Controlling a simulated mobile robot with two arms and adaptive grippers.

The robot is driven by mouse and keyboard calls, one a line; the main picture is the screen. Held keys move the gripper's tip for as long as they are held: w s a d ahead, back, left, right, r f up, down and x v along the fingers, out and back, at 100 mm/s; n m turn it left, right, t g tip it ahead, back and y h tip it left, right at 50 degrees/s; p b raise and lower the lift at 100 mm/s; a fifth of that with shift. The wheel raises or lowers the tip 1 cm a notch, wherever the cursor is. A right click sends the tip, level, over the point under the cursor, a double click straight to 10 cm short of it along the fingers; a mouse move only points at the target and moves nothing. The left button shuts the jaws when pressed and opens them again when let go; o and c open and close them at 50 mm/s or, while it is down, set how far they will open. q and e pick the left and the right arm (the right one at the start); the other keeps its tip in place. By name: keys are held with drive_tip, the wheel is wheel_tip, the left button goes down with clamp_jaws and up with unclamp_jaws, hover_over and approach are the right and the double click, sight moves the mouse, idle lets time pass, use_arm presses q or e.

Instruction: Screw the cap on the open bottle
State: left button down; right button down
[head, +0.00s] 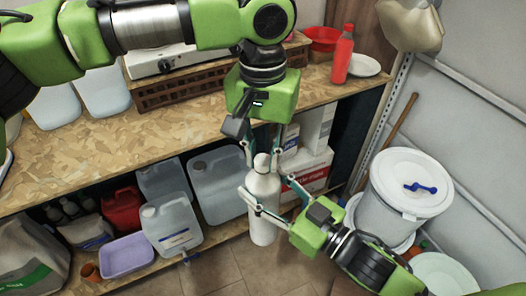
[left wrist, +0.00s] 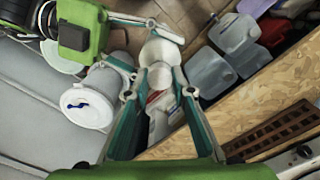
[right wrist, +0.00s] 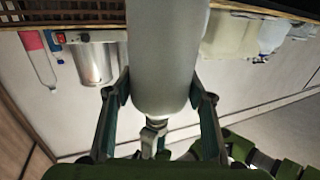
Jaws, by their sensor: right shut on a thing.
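A white bottle (head: 264,192) stands upright in the head view, held above the floor in front of the lower shelf. My right gripper (head: 268,200) is shut around its body; the bottle (right wrist: 165,55) fills the space between its fingers (right wrist: 158,92) in the right wrist view. A pale cap (head: 262,160) is at the bottle's top. I cannot tell how far it is seated. My left gripper (head: 263,152) points down from above, its fingers on either side of the cap with a small gap. In the left wrist view its fingers (left wrist: 160,78) straddle the cap (left wrist: 161,72).
The wooden workbench (head: 160,150) holds a red bottle (head: 342,55) and a brown crate (head: 190,88). Jugs (head: 172,225) and a purple tub (head: 126,256) sit on the shelf below. A white lidded drum (head: 405,190) stands at the right. Some floor is clear below.

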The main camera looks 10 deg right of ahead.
use_arm(q)
drive_tip(key=m, duration=1)
drive_tip(key=shift+m, duration=0.3)
drive_tip(key=m, duration=0.4)
drive_tip(key=shift+w, duration=0.1)
drive_tip(key=c, duration=1.7)
unclamp_jaws()
drive_tip(key=shift+r, duration=0.15)
wheel_tip(320, 180, up, 12)
drive_tip(key=shift+f, duration=0.15)
